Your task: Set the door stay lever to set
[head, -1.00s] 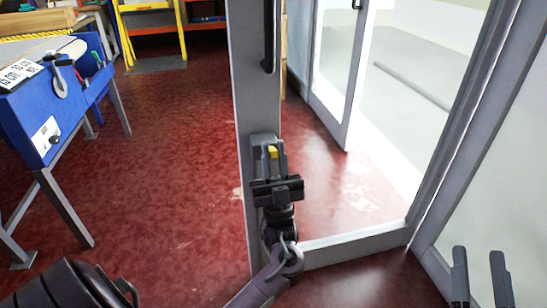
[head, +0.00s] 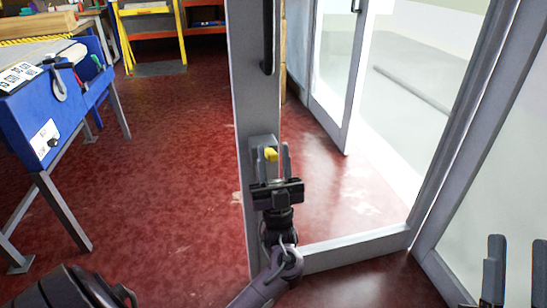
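The door stay lever (head: 271,154) is a small yellow piece on a grey mount (head: 262,143), low on the grey door's edge post. My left gripper (head: 272,161) is right at it, its fingers pointing up and away. The fingers stand apart, one on each side of the lever's lower area, with a gap between them. The yellow end shows at the fingertips and looks tilted. The lower part of the lever is hidden by the gripper. My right gripper (head: 515,262) is open and empty at the lower right.
The grey door frame (head: 255,90) with a dark handle (head: 267,40) rises above the lever. A glass door panel (head: 335,70) stands beyond. A blue workbench (head: 35,115) is at the left. Red floor (head: 170,150) between is clear.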

